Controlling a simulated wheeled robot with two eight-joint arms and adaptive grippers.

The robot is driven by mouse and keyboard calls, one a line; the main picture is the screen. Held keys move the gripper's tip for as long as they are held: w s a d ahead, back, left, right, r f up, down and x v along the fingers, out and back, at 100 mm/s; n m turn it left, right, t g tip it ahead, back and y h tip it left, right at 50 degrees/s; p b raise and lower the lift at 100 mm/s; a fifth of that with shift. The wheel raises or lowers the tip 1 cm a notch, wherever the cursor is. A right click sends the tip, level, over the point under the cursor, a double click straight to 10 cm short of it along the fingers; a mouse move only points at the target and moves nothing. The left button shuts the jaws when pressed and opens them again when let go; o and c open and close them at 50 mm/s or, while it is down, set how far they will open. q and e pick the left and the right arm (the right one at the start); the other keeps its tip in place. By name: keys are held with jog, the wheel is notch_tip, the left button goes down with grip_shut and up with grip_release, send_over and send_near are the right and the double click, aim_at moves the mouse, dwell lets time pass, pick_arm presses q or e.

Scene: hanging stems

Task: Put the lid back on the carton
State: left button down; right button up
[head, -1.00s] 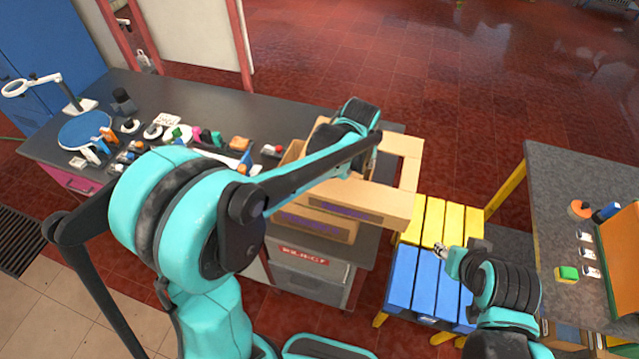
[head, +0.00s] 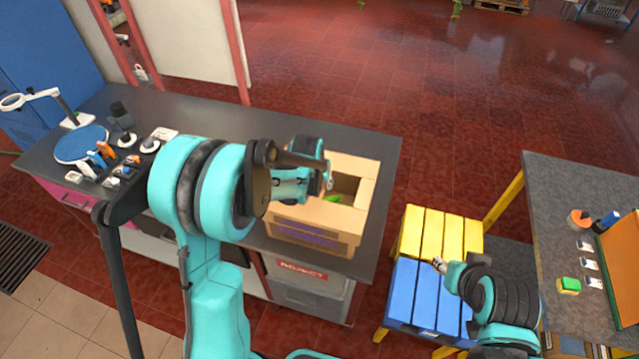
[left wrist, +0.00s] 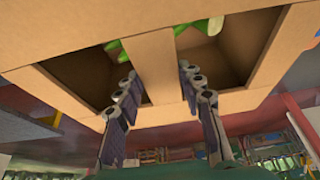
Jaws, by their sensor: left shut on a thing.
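The lid (head: 367,167) is a cardboard frame with window openings and a middle bar. It lies over the carton (head: 340,245), a brown box with a purple print on its front, at the right end of the dark bench. The two look lined up; I cannot tell whether the lid rests fully on the rim. My left gripper (left wrist: 158,85) is shut on the lid's middle bar, one finger on each side. Green items (left wrist: 205,28) show through the openings. My left arm hides the lid's left part in the head view. My right gripper (head: 438,263) is over the stool, its fingers too small to judge.
The dark bench (head: 225,115) holds a blue disc (head: 80,144), a ring lamp (head: 14,101) and several small items at left. A blue and yellow stool (head: 425,290) stands right of the bench. A grey table (head: 572,185) is at far right. The bench behind the carton is clear.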

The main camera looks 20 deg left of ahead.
pick_arm(q)
jog(key=shift+f, duration=0.35)
jog(key=shift+f+b, duration=0.6)
jog(key=shift+b, duration=0.1)
jog(key=c, duration=1)
grip_release()
jog(key=shift+o, duration=0.2)
jog(key=shift+r, duration=0.1)
